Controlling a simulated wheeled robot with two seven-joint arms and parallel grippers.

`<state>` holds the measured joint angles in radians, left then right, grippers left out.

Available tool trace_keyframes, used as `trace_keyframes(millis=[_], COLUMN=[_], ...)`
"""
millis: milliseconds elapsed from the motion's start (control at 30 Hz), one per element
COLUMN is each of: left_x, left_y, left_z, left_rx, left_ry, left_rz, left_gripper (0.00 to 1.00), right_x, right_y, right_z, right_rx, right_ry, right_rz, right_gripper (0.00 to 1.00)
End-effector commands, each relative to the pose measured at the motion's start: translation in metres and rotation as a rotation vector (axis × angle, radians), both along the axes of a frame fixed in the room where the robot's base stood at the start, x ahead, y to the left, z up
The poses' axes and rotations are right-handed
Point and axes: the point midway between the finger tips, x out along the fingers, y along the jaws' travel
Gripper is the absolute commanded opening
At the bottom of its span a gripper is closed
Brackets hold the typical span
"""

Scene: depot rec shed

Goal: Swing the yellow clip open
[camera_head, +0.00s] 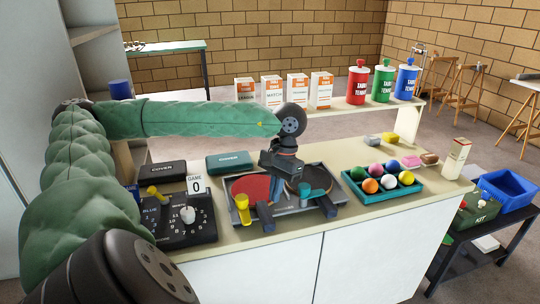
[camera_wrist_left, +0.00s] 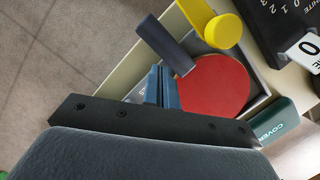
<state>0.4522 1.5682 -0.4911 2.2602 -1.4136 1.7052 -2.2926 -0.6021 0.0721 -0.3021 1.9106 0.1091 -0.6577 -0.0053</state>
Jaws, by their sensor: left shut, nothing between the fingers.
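The yellow clip (camera_head: 243,209) is at the front left of a grey paddle case (camera_head: 292,211), beside the dark handle of a red paddle (camera_head: 252,187). In the left wrist view the yellow clip (camera_wrist_left: 222,31) shows a round head and a short arm near the red paddle's (camera_wrist_left: 215,85) neck; I cannot tell whether it touches the handle (camera_wrist_left: 164,44). My left gripper (camera_head: 276,186) is shut and empty over the middle of the case, right of the clip. Its closed fingers (camera_wrist_left: 158,82) show apart from the clip. My right gripper is not in view.
A dark paddle (camera_head: 307,174) and teal clip (camera_head: 305,191) fill the case's right half. A scoreboard (camera_head: 180,228) with a yellow lever (camera_head: 157,195) stands left, dark covers (camera_head: 229,162) behind, a ball tray (camera_head: 383,184) right. The counter's front edge is close.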

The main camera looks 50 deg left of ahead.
Motion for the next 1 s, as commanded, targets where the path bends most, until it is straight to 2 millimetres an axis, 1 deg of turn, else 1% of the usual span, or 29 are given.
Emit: trace_keyframes(millis=[33,200,300,400,600,1000], left_x=[0.003,0.01,0.013,0.015,0.016,0.016], left_y=[-0.002,-0.006,-0.007,-0.007,-0.008,-0.008], left_z=[0.01,0.041,0.055,0.064,0.072,0.072], left_rx=[-0.002,-0.003,-0.003,-0.001,0.0,0.0], left_ry=[-0.004,-0.005,-0.003,-0.002,0.0,0.0], left_rz=[-0.001,-0.002,-0.001,-0.001,-0.001,-0.001], left_gripper=[0.0,0.0,0.0,0.0,0.0,0.0], right_x=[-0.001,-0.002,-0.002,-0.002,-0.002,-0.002], right_y=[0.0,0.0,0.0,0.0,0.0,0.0], right_z=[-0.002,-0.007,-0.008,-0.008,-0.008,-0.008], right_rx=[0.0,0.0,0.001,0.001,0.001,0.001], right_ry=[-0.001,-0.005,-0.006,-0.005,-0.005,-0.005], right_rz=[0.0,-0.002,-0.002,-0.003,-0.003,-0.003], right_gripper=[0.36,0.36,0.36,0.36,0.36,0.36])
